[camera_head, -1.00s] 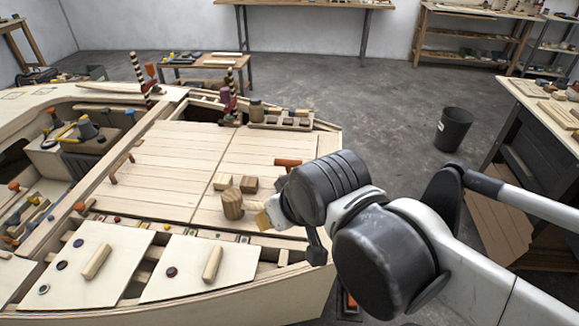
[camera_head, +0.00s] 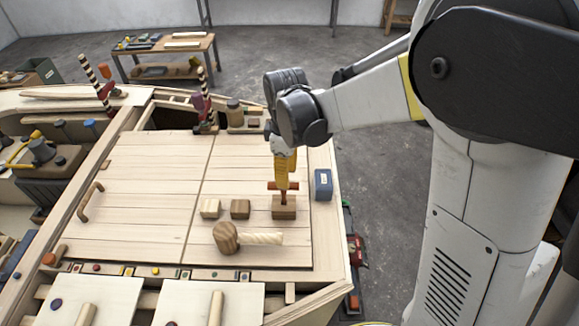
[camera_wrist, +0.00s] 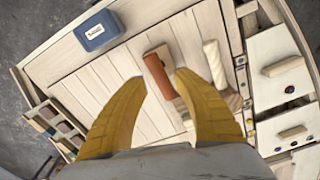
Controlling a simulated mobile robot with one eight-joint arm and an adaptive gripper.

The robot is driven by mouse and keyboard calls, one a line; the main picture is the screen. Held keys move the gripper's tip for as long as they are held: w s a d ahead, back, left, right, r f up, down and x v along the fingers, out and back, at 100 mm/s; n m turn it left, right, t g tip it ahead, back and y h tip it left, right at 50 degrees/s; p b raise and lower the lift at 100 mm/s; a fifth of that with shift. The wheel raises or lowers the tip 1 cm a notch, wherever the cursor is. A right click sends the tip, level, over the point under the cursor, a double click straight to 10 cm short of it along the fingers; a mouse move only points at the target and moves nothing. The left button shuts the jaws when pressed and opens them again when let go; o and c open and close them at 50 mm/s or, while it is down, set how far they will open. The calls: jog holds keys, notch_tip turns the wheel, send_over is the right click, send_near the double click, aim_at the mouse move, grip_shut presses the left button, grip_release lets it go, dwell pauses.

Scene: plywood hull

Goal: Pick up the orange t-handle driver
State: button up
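The orange t-handle driver (camera_head: 275,185) shows its orange crossbar on top of a small wooden block (camera_head: 284,208) on the plank deck. Its shaft is hidden. In the wrist view the orange handle (camera_wrist: 160,76) lies between and just ahead of the two yellow fingertips. My gripper (camera_head: 285,176) points down right over the driver. In the wrist view its fingers (camera_wrist: 160,78) are spread, with a gap on both sides of the handle. I cannot tell the exact height between fingertips and handle.
A blue box (camera_head: 323,184) stands right of the driver, near the deck edge. A wooden mallet (camera_head: 226,237) with a pale twisted handle lies in front. Two small wooden blocks (camera_head: 210,208) (camera_head: 240,209) sit to the left. The planks further left (camera_head: 140,190) are mostly clear.

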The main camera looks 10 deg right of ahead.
aim_at(284, 193)
notch_tip(284, 193, down, 5)
jog(key=shift+a+f+b, duration=0.1)
jog(key=shift+b, duration=0.9)
jog(key=f+b, duration=0.2)
jog(key=f, duration=0.1)
jog(key=f+b, duration=0.1)
jog(key=f, duration=0.1)
jog(key=shift+w+a+f, duration=0.15)
jog(key=shift+w+a, duration=0.05)
jog(key=shift+a, duration=0.05)
grip_shut()
